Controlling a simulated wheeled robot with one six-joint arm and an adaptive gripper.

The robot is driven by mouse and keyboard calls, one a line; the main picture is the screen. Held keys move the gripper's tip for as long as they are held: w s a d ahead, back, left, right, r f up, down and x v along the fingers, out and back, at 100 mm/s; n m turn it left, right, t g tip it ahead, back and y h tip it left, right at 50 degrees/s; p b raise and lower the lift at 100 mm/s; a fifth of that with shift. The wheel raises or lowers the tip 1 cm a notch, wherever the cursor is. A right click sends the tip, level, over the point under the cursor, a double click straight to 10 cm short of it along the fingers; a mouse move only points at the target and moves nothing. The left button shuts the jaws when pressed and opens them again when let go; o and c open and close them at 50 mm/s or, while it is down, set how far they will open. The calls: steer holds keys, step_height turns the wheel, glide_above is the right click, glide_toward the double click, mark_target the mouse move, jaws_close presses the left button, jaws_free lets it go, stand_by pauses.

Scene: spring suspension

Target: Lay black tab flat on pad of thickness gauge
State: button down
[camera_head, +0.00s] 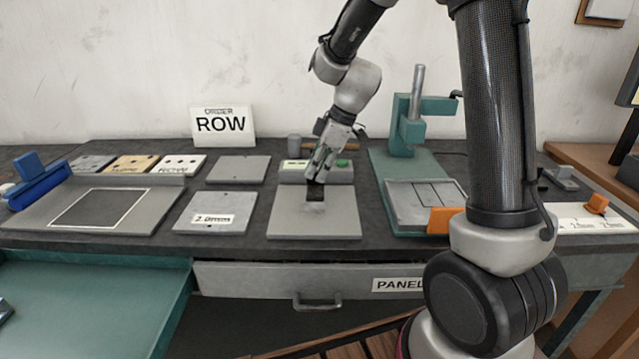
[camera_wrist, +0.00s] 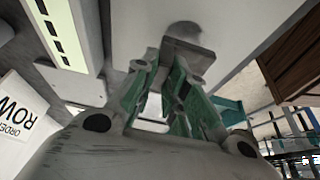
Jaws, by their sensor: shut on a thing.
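The black tab (camera_head: 315,193) is between the fingertips of my gripper (camera_head: 317,180), which points down over the thickness gauge. The gauge is a grey plate (camera_head: 340,219) with a raised display housing (camera_head: 340,173) behind. A small lighter round pad (camera_head: 314,208) shows on the plate just in front of the tab. In the wrist view the tab (camera_wrist: 195,53) is a dark flat piece at the tips of my gripper (camera_wrist: 163,70), beside a round dark spot (camera_wrist: 184,30) on the pale plate. I cannot tell whether the tab touches the plate.
A green press (camera_head: 404,140) stands right of the gauge. Grey plates (camera_head: 212,214) and a framed tray (camera_head: 60,212) lie to the left. A "ROW" sign (camera_head: 222,125) stands at the back. A teal drawer or tray (camera_head: 90,300) is at the front left.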

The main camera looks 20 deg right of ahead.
mark_target(316, 184)
steer(key=shift+f, duration=1.75)
steer(key=shift+a+f, duration=0.1)
steer(key=shift+f, duration=0.05)
steer(key=c, duration=1.4)
jaws_free()
steer(key=shift+c, duration=0.2)
steer(key=v, duration=1.2)
steer(key=s+d+r+m+t+h, duration=0.1)
steer(key=s+d+r+m, duration=0.1)
steer(key=s, duration=0.6)
steer(key=s+d+r+m+t+h, duration=0.1)
steer(key=s+d+m+h, duration=0.1)
steer(key=s+d+m, duration=0.3)
steer(key=s+d+r+m+h, duration=0.1)
steer(key=s+d+r+m, duration=0.1)
steer(key=s+m, duration=0.5)
steer(key=s+d, duration=0.1)
steer(key=s, duration=0.4)
steer(key=shift+d+r+t, duration=0.25)
steer(key=shift+r+t, duration=0.1)
steer(key=shift+t, duration=0.05)
